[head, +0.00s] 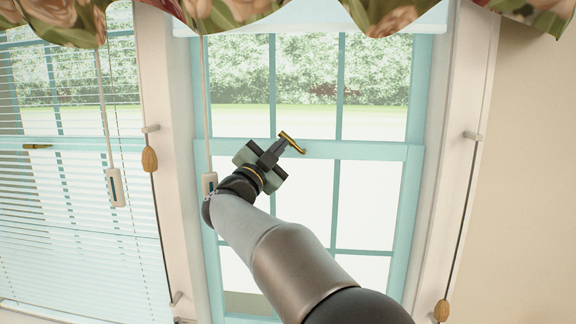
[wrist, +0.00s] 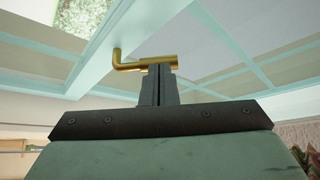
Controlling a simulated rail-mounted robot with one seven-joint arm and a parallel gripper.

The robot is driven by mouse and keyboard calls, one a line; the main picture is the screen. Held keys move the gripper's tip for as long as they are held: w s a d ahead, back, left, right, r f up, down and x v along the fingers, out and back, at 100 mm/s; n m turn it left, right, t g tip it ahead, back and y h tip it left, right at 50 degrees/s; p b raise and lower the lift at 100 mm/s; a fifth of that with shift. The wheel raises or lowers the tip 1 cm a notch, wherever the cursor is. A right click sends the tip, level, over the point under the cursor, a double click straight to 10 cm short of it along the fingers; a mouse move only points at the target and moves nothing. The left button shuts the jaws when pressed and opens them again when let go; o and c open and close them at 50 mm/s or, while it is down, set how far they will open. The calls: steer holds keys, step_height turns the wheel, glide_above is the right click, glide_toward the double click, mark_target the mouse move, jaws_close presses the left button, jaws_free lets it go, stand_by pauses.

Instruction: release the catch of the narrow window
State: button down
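The narrow window with a pale blue frame (head: 375,151) fills the middle of the head view. Its brass catch (head: 291,142) sits on the middle rail, lying at a slant. In the wrist view the catch (wrist: 155,62) shows a thick barrel, with a thin bent lever reaching left. My gripper (head: 283,147) is at the catch in the head view. In the wrist view my gripper's fingers (wrist: 158,75) are together, their tips right at the barrel. I cannot tell whether they touch it. No part of the catch shows clearly between the fingers.
A second window with white slatted blinds (head: 75,215) stands at left, with its own brass catch (head: 37,146). Blind cords with wooden pulls (head: 149,159) hang beside the frames. A white cord weight (head: 209,184) hangs close to my wrist. A floral valance (head: 230,12) hangs above.

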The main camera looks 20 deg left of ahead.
steer(key=s+a+f+m+g+h+b, duration=0.1)
steer(key=s+a+m, duration=0.3)
steer(key=s, duration=0.8)
steer(key=shift+s+a+f+g+h+b, duration=0.25)
steer(key=shift+f+g+h+b, duration=0.2)
steer(key=shift+g+b, duration=0.35)
steer(key=shift+w+d+y, duration=0.1)
steer(key=shift+y, duration=0.15)
steer(key=w+d+f+n+y+p, duration=0.2)
steer(key=w+d+n+y, duration=0.5)
steer(key=n+y, duration=0.6)
steer(key=s+d+f+n+g+p, duration=0.1)
steer(key=s+d+f+n+g, duration=0.3)
steer(key=f, duration=0.3)
steer(key=s+d+f+n+g+p, duration=0.1)
steer(key=d+f+g, duration=0.3)
steer(key=d+f, duration=0.3)
steer(key=s+d+f+g+h, duration=0.2)
steer(key=s+d+f+g, duration=0.3)
steer(key=s, duration=0.8)
steer(key=s+d+f+g+h+p, duration=0.1)
steer(key=s+d+f+g+h, duration=0.2)
steer(key=s+d+f, duration=0.9)
steer(key=s+d+g, duration=0.2)
steer(key=d+g, duration=0.1)
steer(key=d, duration=0.1)
steer(key=shift+m, duration=0.3)
